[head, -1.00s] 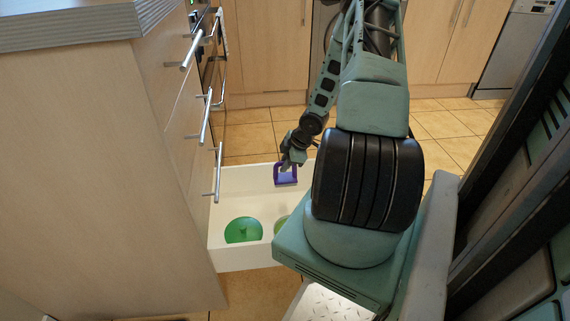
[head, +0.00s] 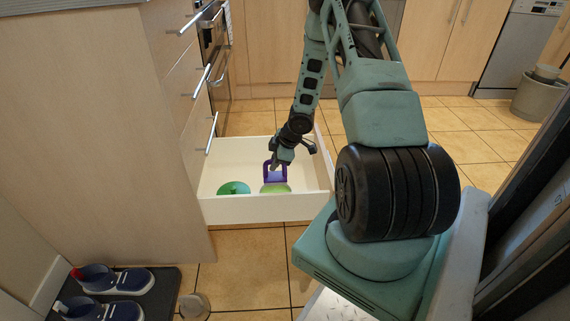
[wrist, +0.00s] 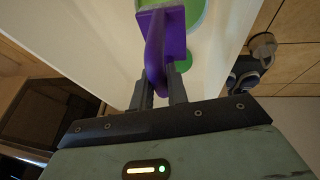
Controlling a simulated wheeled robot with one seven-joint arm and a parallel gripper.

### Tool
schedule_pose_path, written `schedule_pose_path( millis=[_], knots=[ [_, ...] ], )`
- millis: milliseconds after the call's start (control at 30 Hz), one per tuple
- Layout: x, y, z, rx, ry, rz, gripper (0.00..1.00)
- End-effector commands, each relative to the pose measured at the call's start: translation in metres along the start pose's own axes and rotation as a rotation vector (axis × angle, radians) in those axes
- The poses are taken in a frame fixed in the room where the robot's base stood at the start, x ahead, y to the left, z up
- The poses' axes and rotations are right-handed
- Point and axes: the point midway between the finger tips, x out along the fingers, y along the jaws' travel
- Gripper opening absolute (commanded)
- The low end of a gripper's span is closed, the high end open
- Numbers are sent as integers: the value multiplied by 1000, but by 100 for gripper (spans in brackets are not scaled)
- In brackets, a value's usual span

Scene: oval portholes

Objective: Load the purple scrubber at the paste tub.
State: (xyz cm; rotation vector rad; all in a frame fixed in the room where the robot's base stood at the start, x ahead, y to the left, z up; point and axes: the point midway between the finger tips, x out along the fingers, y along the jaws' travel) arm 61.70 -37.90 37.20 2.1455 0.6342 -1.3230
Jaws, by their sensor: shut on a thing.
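The purple scrubber (head: 275,171) is in my gripper (head: 279,160), inside the open white drawer (head: 255,208). In the wrist view, my gripper (wrist: 158,84) is shut on the handle of the scrubber (wrist: 174,34), and its block points away from the fingers. A light green round tub (head: 275,188) stands in the drawer just in front of the scrubber in the head view. Its rim (wrist: 199,16) shows beside the scrubber's block in the wrist view. Whether the scrubber touches the tub or its contents cannot be told. The scrubber's working face is hidden.
A darker green round item (head: 234,188) lies left of the light green tub; part of it shows in the wrist view (wrist: 184,62). Drawer walls surround them. Blue shoes (head: 116,279) lie on a dark mat at lower left. A grey bin (head: 539,97) stands far right.

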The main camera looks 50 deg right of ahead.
Motion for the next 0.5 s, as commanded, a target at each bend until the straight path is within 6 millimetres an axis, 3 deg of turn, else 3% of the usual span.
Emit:
schedule_pose_path(
  millis=[500],
  knots=[
    [32,-6,11,0,0,0,0]
  ],
)
